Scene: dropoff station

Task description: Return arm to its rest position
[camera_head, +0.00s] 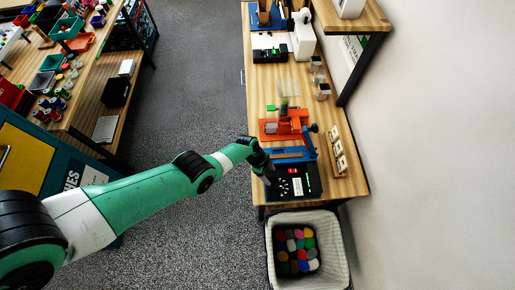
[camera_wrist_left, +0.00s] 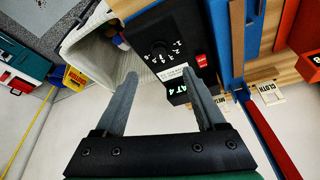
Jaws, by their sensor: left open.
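My left gripper (camera_head: 264,168) is at the end of my green arm, which reaches across from the left to the front end of the wooden bench (camera_head: 345,185). The gripper is over the edge of a black device (camera_head: 308,181) with white markings. In the left wrist view the two grey fingers (camera_wrist_left: 160,75) stand wide apart. Nothing is held between them. The black device (camera_wrist_left: 160,45) shows beyond the fingertips, and I cannot tell how close they are to it. My right gripper is in neither view.
A blue stand (camera_head: 300,155) and an orange device (camera_head: 285,125) are beside the gripper. A pale basket (camera_head: 340,255) with several coloured items stands below the bench end. A cluttered wooden shelf (camera_head: 85,112) is at the left. Open grey floor (camera_head: 195,95) lies between.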

